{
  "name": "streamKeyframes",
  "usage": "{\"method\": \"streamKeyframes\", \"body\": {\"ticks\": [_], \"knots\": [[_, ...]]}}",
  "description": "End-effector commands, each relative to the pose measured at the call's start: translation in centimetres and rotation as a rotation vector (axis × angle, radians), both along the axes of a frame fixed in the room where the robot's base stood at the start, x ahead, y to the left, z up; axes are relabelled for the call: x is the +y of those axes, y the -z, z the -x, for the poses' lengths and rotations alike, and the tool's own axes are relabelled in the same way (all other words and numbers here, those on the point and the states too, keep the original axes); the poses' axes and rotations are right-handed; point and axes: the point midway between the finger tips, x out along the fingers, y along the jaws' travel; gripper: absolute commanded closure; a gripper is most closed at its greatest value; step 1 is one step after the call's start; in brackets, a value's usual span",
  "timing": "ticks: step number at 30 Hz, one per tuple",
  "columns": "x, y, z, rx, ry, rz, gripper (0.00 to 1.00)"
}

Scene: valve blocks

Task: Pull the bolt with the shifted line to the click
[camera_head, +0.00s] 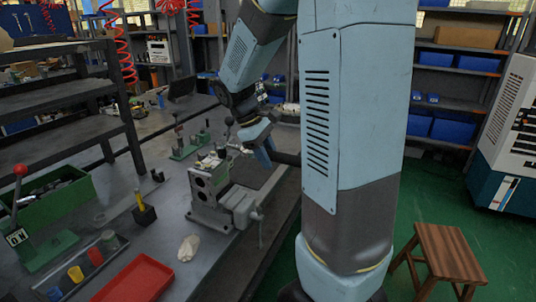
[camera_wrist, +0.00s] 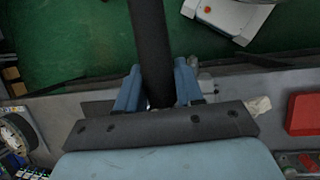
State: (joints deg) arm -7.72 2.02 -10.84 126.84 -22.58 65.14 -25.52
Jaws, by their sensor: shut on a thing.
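A grey valve block (camera_head: 208,178) is clamped in a vise (camera_head: 240,205) on the bench in the head view. Small fittings or bolt heads (camera_head: 211,159) show on its top; their marker lines are too small to read. My gripper (camera_head: 264,154) is at the upper right of the block, with blue fingers. In the wrist view my gripper (camera_wrist: 158,88) is shut on a thick dark bar (camera_wrist: 149,45), which looks like a wrench handle. The bar (camera_head: 288,158) runs right and behind my arm in the head view. Its working end and any contact with a bolt are hidden.
A red tray (camera_head: 138,280), coloured cups (camera_head: 96,256), a pale cloth (camera_head: 188,248) and a green fixture with a red-knobbed lever (camera_head: 20,171) stand on the bench's near left. A wooden stool (camera_head: 446,252) stands right on the green floor (camera_head: 425,200).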

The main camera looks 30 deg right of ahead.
Motion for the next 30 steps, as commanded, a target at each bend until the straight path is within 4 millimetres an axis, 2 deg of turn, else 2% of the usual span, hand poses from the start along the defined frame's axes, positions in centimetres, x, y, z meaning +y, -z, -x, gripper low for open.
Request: {"method": "streamKeyframes", "body": {"ticks": [14,30], "knots": [[0.0,0.1,0.0,-0.002,0.006,0.001,1.00],[1.6,0.1,1.0,-0.001,0.128,0.000,1.00]]}}
